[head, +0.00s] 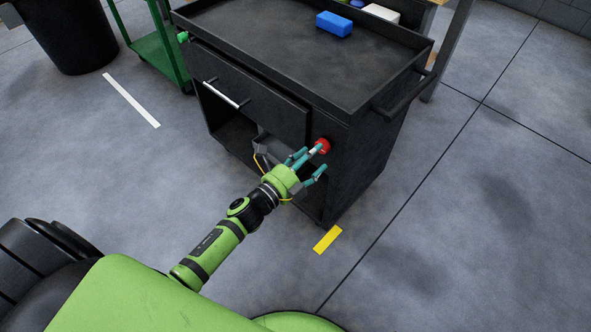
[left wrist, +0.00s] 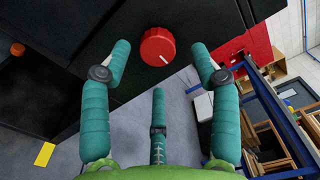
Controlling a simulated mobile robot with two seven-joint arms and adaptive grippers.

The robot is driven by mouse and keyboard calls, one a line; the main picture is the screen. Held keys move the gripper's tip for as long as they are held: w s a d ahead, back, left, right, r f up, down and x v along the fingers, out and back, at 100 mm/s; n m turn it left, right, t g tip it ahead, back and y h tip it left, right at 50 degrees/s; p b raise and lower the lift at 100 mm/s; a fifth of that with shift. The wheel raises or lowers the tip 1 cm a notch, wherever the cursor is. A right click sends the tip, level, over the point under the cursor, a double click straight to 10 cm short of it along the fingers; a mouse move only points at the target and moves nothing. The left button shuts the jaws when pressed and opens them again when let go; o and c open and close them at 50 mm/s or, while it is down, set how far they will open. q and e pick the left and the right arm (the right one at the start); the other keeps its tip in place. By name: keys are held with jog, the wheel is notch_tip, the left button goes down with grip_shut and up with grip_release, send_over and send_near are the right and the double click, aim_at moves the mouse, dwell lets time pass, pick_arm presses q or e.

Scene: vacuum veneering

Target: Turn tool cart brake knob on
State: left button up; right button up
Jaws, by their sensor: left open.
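The black tool cart (head: 290,75) stands ahead of me with its drawer front and open lower bay facing me. The red brake knob (head: 322,145) sits on the cart's front near the right corner, just below drawer level. In the left wrist view the knob (left wrist: 157,47) is round with a white pointer line slanting to the lower right. My left gripper (head: 311,163) is open just in front of the knob. In the left wrist view its teal fingers (left wrist: 160,75) stand apart on either side below the knob, not visibly touching it. My right gripper is not in view.
A green cart (head: 157,50) and a black bin (head: 66,35) stand at the back left. Yellow (head: 327,240) and white floor marks show. The floor to the right is clear.

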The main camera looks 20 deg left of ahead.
pick_arm(q)
jog(key=v, duration=0.9)
jog(key=shift+s, duration=0.15)
jog(key=shift+r, duration=0.15)
